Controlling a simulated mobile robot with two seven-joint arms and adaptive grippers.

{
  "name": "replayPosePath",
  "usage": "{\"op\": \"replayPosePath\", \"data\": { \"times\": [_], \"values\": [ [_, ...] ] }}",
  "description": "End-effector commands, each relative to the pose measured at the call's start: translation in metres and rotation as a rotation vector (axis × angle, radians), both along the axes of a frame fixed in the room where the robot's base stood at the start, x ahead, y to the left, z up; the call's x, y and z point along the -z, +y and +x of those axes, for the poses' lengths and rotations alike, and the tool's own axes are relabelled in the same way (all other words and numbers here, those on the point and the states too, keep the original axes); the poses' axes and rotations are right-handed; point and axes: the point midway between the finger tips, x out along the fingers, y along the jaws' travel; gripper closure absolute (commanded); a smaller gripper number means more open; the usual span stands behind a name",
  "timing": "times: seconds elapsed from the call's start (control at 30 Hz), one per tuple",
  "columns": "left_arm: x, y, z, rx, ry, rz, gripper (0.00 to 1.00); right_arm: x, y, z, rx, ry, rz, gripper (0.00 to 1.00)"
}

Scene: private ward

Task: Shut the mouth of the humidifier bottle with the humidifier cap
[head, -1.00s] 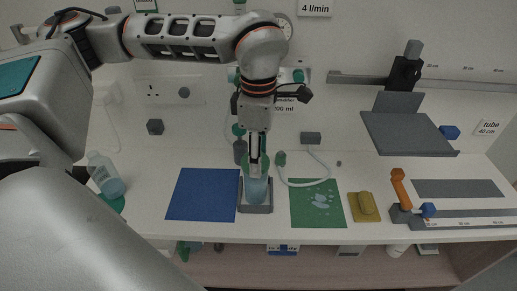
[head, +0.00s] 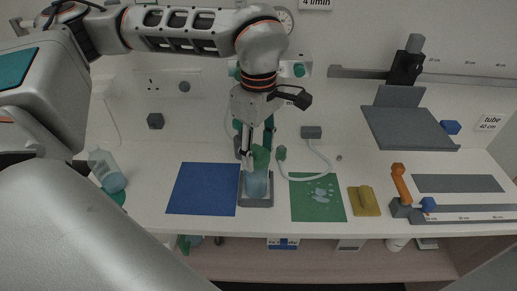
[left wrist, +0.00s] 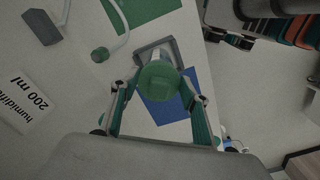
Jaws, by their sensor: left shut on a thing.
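The humidifier bottle (head: 256,186), clear with blue liquid, stands upright in a grey square holder (head: 258,203) at the middle of the counter. The green humidifier cap (head: 261,158) is at the bottle's top. It also shows from above in the left wrist view (left wrist: 159,84), where it hides the bottle's mouth. My left gripper (head: 257,156) points down over the bottle, shut on the cap with one finger on each side. I cannot tell whether the cap is seated fully. My right gripper is not in view.
A blue mat (head: 203,189) lies left of the holder, a green mat (head: 317,202) right. Another bottle (head: 106,171) stands at left.

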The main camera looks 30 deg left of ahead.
Motion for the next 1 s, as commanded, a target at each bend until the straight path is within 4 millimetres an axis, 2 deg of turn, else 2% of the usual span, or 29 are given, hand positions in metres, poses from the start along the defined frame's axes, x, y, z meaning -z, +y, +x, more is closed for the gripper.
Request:
{"op": "replayPosePath", "data": {
  "times": [0.17, 0.5, 0.87, 1.0],
  "values": [
    [0.0001, 0.0001, -0.0003, 0.022, 0.000, 0.000, 0.99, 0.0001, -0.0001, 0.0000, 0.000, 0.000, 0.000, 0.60],
    [0.0005, 0.0009, -0.0028, 0.379, 0.000, 0.001, 0.99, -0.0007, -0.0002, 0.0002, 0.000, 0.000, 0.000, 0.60],
    [0.0007, 0.0008, -0.0031, 0.421, 0.000, 0.000, 0.99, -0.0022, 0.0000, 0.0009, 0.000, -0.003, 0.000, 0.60],
    [0.0008, 0.0012, -0.0036, 0.511, 0.000, 0.000, 0.99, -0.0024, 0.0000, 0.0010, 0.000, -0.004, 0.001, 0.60]
  ]
}}
